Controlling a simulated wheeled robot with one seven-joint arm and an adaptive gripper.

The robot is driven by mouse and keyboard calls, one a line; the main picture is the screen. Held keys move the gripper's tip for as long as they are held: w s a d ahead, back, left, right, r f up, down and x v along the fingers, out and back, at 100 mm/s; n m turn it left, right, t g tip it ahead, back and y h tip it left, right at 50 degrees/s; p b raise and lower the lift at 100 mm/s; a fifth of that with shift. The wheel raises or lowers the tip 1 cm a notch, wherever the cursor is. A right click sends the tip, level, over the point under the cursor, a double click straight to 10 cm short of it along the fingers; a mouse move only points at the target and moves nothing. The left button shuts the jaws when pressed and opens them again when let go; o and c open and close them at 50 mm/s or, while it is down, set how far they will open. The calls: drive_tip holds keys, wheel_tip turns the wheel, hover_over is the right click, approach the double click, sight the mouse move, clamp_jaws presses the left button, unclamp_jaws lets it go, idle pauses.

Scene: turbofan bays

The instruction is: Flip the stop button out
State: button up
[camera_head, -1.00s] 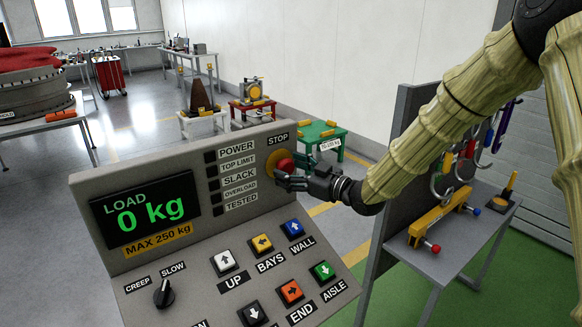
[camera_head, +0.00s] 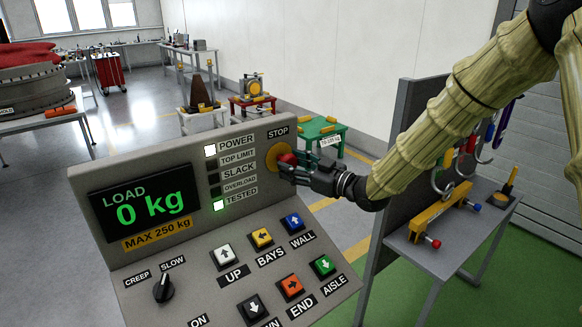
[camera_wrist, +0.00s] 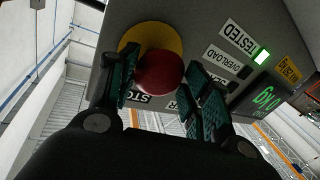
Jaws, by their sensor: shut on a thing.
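The red stop button (camera_head: 287,159) sits on its yellow round base (camera_head: 275,155) at the upper right of the grey control panel, under the STOP label. My gripper (camera_head: 292,170) is at the button, its fingers on either side of the red head. In the wrist view the red head (camera_wrist: 159,72) shows between the two green-padded fingers (camera_wrist: 160,88), with the yellow base (camera_wrist: 150,38) behind it. The gripper is shut on the button. The POWER lamp (camera_head: 210,151) and the TESTED lamp (camera_head: 219,205) are lit; the lamps between them are dark.
The panel's display (camera_head: 145,208) reads 0 kg. Several arrow buttons and a creep/slow knob (camera_head: 163,287) lie on its lower face. A grey stand with hooks and a yellow beam (camera_head: 440,215) stands to the right. Small tables stand behind the panel.

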drive_tip(key=shift+d, duration=0.1)
drive_tip(key=o, duration=1.2)
drive_tip(key=shift+c, duration=0.2)
drive_tip(key=shift+o, duration=1.3)
drive_tip(key=shift+s+d, duration=0.15)
drive_tip(key=shift+s, duration=0.05)
drive_tip(key=shift+w, duration=0.1)
drive_tip(key=v, duration=1.2)
